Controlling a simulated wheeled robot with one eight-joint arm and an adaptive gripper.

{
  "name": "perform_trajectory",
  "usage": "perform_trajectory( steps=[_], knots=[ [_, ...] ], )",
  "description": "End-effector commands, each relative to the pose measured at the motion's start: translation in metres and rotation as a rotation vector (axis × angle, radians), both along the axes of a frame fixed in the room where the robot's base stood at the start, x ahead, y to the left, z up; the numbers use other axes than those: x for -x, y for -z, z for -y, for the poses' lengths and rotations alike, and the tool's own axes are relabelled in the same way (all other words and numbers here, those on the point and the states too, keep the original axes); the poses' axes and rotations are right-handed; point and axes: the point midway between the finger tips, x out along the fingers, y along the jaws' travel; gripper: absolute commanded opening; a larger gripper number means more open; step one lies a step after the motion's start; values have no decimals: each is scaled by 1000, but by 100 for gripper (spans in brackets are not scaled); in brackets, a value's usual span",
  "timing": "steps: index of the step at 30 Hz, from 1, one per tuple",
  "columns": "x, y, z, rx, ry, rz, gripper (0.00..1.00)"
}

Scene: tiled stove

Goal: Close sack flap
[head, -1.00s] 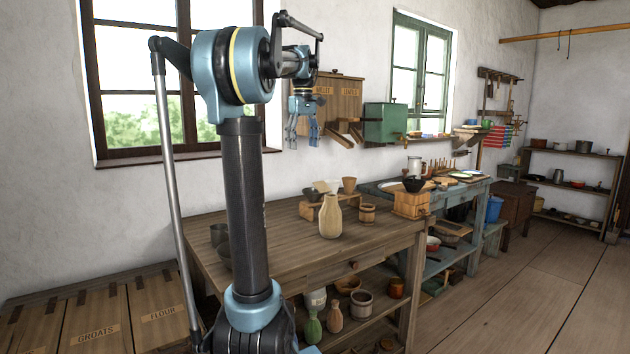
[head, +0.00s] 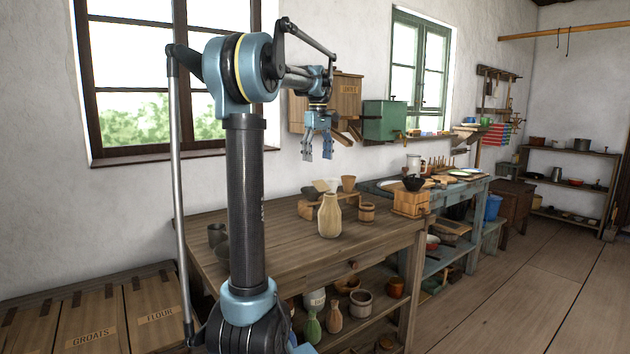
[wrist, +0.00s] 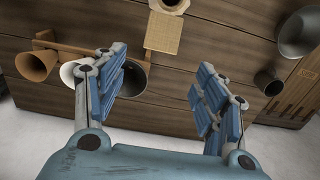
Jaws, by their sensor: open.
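I cannot make out a sack or its flap for certain in either view. A tan, woven-looking square (wrist: 163,33) lies near the pale bottle (wrist: 172,4) in the wrist view; I cannot tell what it is. The bottle (head: 329,216) stands on the wooden table (head: 285,240) in the head view. My gripper (head: 317,156) hangs above the back of the table, fingers pointing down, apart from everything. In the wrist view my gripper (wrist: 156,75) is open, with nothing between its fingers.
Cups on a small rack (wrist: 60,47) stand left in the wrist view; dark vessels (wrist: 298,32) stand right. A wooden wall cabinet (head: 348,95) and green box (head: 385,122) are near my gripper. Lidded bins labelled groats and flour (head: 90,318) stand lower left. Mid-table is mostly clear.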

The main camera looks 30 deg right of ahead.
Motion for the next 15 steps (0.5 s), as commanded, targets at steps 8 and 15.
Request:
perform_trajectory(
  steps=[8,15],
  knots=[
    [0,49,0,0,0,0,65],
    [0,79,0,0,0,0,65]
  ],
)
